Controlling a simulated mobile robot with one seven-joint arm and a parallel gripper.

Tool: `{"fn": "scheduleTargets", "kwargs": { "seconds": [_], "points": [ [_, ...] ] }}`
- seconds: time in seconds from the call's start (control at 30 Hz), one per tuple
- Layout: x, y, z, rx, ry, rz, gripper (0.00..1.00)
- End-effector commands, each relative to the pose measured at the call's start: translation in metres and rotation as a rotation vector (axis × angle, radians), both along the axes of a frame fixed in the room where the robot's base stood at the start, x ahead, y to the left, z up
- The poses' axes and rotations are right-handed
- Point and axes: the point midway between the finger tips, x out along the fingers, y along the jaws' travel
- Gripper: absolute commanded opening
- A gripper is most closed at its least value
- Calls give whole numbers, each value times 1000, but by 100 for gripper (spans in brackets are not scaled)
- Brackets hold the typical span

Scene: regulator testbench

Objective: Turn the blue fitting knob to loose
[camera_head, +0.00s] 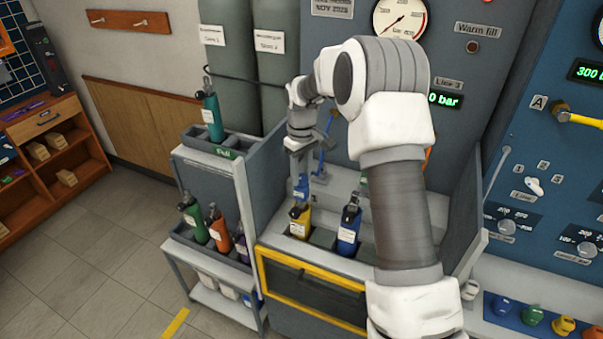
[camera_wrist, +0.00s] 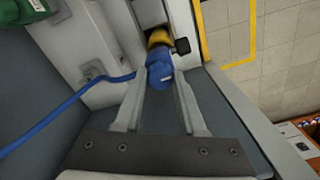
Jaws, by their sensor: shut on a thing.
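The blue fitting knob (camera_wrist: 160,72) sits between my gripper's (camera_wrist: 161,82) two fingers in the wrist view, and the fingers are shut on its sides. It is attached by a yellow-topped part, and a blue hose (camera_wrist: 60,118) runs from it to the left. In the head view the blue fitting (camera_head: 301,186) stands above the yellow cylinder (camera_head: 299,222) in the bench's left slot. My gripper (camera_head: 298,160) reaches down onto it from above. Its fingertips are small in this view. I cannot tell the knob's turn angle.
A blue cylinder (camera_head: 348,228) stands just right of the yellow one. A rack (camera_head: 215,165) at the left holds a teal cylinder (camera_head: 212,115) above and green and orange cylinders below. A gauge panel is behind my arm. The floor at the lower left is clear.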

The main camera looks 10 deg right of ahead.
Motion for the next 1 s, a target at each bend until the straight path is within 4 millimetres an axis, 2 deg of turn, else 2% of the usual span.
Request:
{"fn": "scheduleTargets", "kwargs": {
  "seconds": [0.13, 0.17, 0.3, 0.67, 0.83, 1.0],
  "points": [
    [0, 0, 0, 0, 1, -1, 0],
    [0, 0, 0, 0, 1, -1, 45],
    [0, 0, 0, 0, 1, -1, 70],
    [0, 0, 3, 0, -1, -2, 70],
    [1, 0, 26, -1, -4, -1, 70],
    [1, 0, 67, 0, -7, -2, 70]
  ]
}}
